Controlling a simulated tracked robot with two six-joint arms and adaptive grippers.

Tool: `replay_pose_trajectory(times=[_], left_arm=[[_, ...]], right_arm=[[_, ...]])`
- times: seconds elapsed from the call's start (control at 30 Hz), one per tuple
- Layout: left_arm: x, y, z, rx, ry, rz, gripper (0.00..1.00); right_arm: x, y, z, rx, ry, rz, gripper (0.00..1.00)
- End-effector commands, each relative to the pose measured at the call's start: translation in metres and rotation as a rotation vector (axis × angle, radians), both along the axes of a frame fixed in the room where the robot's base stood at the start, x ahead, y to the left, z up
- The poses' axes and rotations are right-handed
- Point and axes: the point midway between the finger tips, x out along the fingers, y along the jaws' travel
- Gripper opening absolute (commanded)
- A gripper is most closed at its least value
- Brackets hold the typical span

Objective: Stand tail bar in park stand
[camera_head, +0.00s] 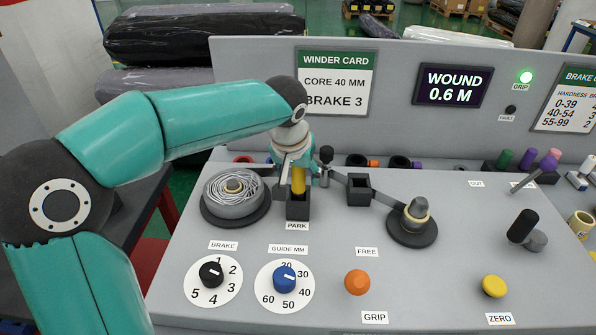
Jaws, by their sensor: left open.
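The yellow tail bar (298,181) stands upright with its lower end in the dark, square park stand (298,208), just behind the PARK label. My left gripper (299,168) is open, pointing down, with its fingers around or beside the bar's upper part. The top of the bar is hidden by the gripper. Whether a finger touches the bar is too small to tell. My right gripper is not in view.
A spool of pale strand (233,192) sits left of the stand. A second dark holder (359,189) and a grey-topped spindle (416,212) are to the right. Knobs, an orange GRIP button (357,283) and a crank handle (522,226) rise from the panel.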

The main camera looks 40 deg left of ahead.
Motion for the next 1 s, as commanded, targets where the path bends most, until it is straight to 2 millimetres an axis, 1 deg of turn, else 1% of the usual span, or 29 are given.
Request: replay_pose_trajectory(times=[0.17,0.27,0.5,0.7,0.83,1.0], left_arm=[[-0.003,-0.001,0.008,0.001,-0.002,0.000,0.59],[-0.007,-0.003,0.021,0.000,-0.004,0.001,0.59],[-0.024,-0.010,0.065,-0.002,-0.007,-0.001,0.59],[-0.036,-0.014,0.096,0.000,-0.004,-0.001,0.59],[-0.041,-0.015,0.107,0.000,-0.003,0.000,0.59],[-0.043,-0.016,0.111,0.000,-0.001,0.000,0.59]], right_arm=[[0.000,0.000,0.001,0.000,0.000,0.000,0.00],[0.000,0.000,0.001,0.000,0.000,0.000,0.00],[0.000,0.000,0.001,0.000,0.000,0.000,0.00],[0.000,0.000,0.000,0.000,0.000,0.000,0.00],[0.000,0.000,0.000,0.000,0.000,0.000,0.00],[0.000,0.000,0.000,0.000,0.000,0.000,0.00]])
